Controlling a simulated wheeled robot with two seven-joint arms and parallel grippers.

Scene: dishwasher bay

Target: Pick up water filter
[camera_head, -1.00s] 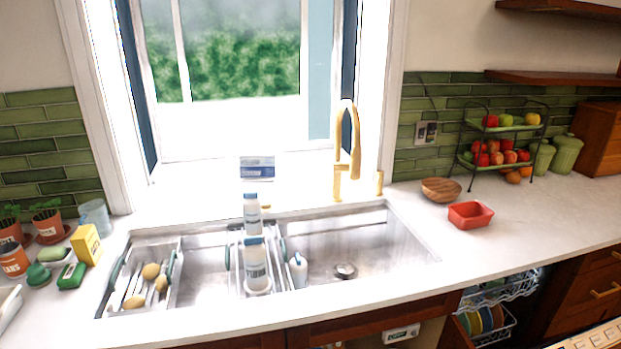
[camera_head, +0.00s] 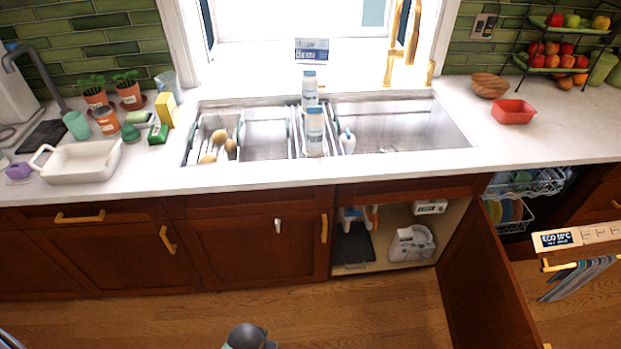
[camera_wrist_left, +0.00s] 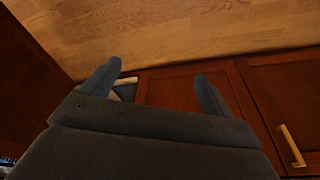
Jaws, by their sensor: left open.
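I cannot tell for sure which thing is the water filter. A white moulded object (camera_head: 411,243) stands on the floor of the open cabinet under the sink. A small white box with a display (camera_head: 429,207) is high in that cabinet. My right gripper is not seen.
The cabinet's open door (camera_head: 489,268) juts into the room on the right. A dark item (camera_head: 353,243) is also inside.

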